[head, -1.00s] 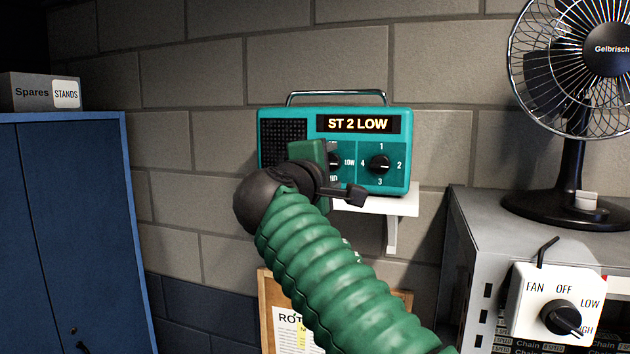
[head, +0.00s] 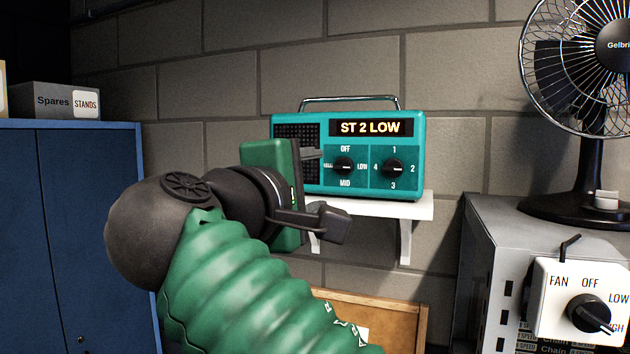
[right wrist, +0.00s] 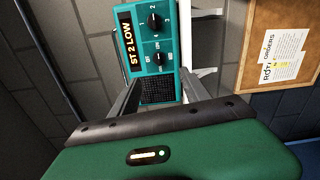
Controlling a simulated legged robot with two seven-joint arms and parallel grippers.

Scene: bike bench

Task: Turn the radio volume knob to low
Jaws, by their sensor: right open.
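The teal radio (head: 347,190) stands on a small white wall shelf, and its display (head: 370,128) reads ST 2 LOW. Its volume knob (head: 344,166) is black, left of the station knob (head: 393,168), and seems to point right towards LOW. My right gripper (head: 314,154) is open and empty, in front of the radio's left part and left of the volume knob, apart from it. In the right wrist view the open fingers (right wrist: 160,92) frame the speaker grille, with the volume knob (right wrist: 158,58) just beyond them. My left gripper is not in view.
The shelf (head: 420,208) is narrow. A fan (head: 590,170) and a fan switch box (head: 550,300) are at the right on a grey cabinet. A blue cabinet (head: 95,220) stands left, with a Spares box (head: 55,101) on it. A cork board (head: 395,320) hangs below.

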